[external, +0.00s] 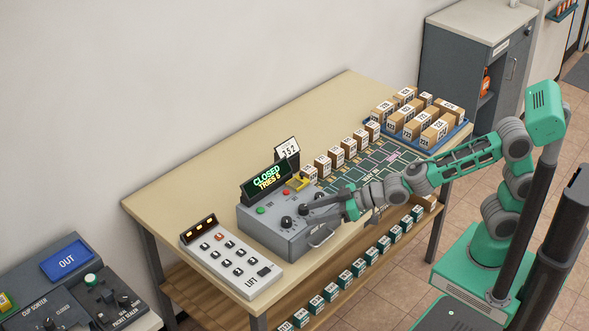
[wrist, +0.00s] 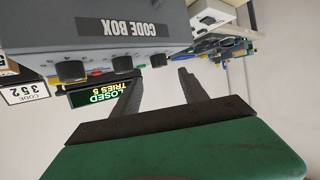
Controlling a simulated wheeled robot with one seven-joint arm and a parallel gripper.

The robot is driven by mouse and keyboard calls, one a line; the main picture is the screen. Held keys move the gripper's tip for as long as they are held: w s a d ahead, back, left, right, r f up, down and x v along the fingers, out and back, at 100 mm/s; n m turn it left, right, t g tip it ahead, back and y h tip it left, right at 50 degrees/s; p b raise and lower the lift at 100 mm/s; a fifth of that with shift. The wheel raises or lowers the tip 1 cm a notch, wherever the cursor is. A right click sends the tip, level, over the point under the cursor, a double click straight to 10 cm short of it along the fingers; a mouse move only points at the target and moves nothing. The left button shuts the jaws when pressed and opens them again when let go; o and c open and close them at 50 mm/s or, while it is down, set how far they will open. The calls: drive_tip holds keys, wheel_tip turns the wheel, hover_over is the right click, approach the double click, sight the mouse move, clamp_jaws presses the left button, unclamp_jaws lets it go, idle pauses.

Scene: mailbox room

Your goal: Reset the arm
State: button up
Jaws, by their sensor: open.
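My gripper (external: 322,203) is at the right part of the grey code box (external: 268,226), close to its dark knobs (external: 288,222). In the wrist view, which is upside down, my gripper (wrist: 158,80) has its two dark fingers apart with nothing between them. The code box (wrist: 110,20) fills the top of that view, with its knobs (wrist: 72,70) beside the fingers. I cannot tell whether a finger touches a knob. The display (external: 266,180) reads "CLOSED TRIES 5". My arm reaches out low over the table's front edge.
A card (external: 288,150) reading 352 stands behind the box. A white LIFT panel (external: 230,259) lies to its left. Several numbered parcels stand in a row and on a blue tray (external: 462,130) to the right. The wooden table (external: 180,195) is bare at back left.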

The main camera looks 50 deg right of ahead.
drive_tip(key=d+f+m+g+h+p, duration=0.15)
drive_tip(key=d+m+h+p, duration=0.35)
drive_tip(key=d, duration=1.9)
drive_tip(key=s+d+f+m+g+h, duration=0.1)
drive_tip(key=s+d+g+h, duration=0.1)
drive_tip(key=s+d, duration=0.5)
drive_tip(key=s+d+f+m+g+h, duration=0.1)
drive_tip(key=s+d+g, duration=0.2)
drive_tip(key=s+d, duration=0.4)
drive_tip(key=shift+s+d+f+m+g+h, duration=0.25)
drive_tip(key=shift+d+f+m+g+h, duration=0.15)
drive_tip(key=shift+d, duration=0.45)
drive_tip(key=shift+r, duration=0.1)
